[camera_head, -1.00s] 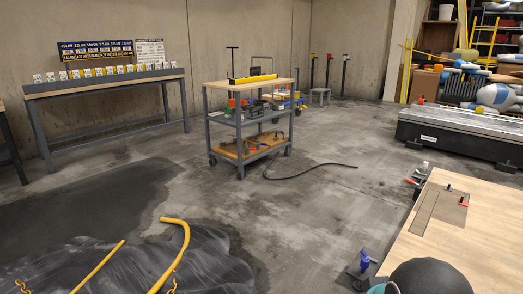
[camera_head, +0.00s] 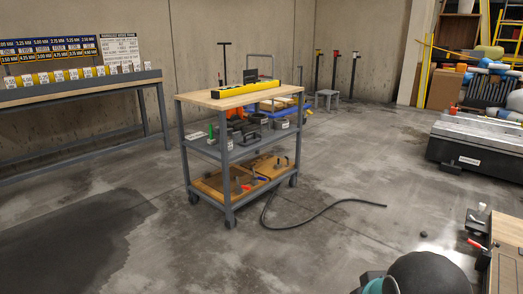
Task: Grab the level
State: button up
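A long yellow bar that looks like the level (camera_head: 246,89) lies flat on the wooden top (camera_head: 199,98) of a grey rolling cart. It lies along the back of the top, and a small dark upright item stands at it. My gripper is not in view. A dark dome and a teal part of my own arm show at the bottom right, well apart from the cart.
The cart's lower shelves (camera_head: 207,146) hold tools and bins. A black hose (camera_head: 330,208) curves over the floor right of the cart. A workbench (camera_head: 75,93) stands at the left wall. A wooden table (camera_head: 507,268) is at the lower right. Floor before the cart is clear.

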aim_at(220, 94)
jog(key=i, duration=2.7)
jog(key=u, duration=0.85)
